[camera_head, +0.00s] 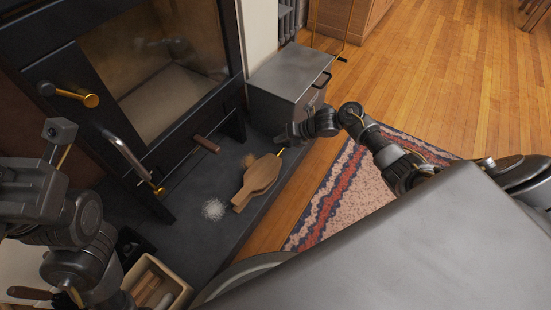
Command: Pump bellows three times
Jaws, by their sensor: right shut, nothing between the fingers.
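The wooden bellows (259,178) lie flat on the dark hearth in front of the stove. Their handle end points to the lower left and their thin brass nozzle to the upper right. My right gripper (284,136) is shut and empty, just beyond the nozzle tip and close to the grey box. It appears apart from the bellows. My left arm (80,225) is folded at the left edge of the view. Its fingertips cannot be made out there.
A black stove (165,135) with a glass door stands at the left. A pile of pale ash (214,209) lies left of the bellows. A grey metal box (285,80) stands behind my right gripper. A crate (178,290) holds wood below. A patterned rug (335,205) lies right.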

